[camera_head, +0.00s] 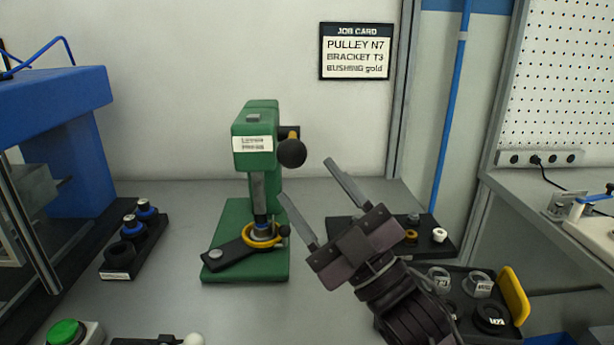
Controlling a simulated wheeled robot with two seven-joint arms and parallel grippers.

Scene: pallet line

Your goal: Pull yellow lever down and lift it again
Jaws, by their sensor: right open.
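A green lever press (262,150) stands on the grey bench. The lever at its upper right shows only a short yellow part (293,133). A black ball knob (292,153) hides the rest, so the lever seems to point toward me. My right gripper (305,179) is open and empty. Its fingers point up and left, with the tips just below and to the right of the knob in the picture. I see no contact between them. A yellow ring (262,236) surrounds the foot of the press ram, beside a black bar on the green base. My left gripper is not in view.
A black holder (119,261) with blue-topped parts stands left of the press. Black trays with small parts (439,235) and rings (481,284) lie at the right. A blue machine (55,105) fills the left side. A green button (66,332) is at the front left.

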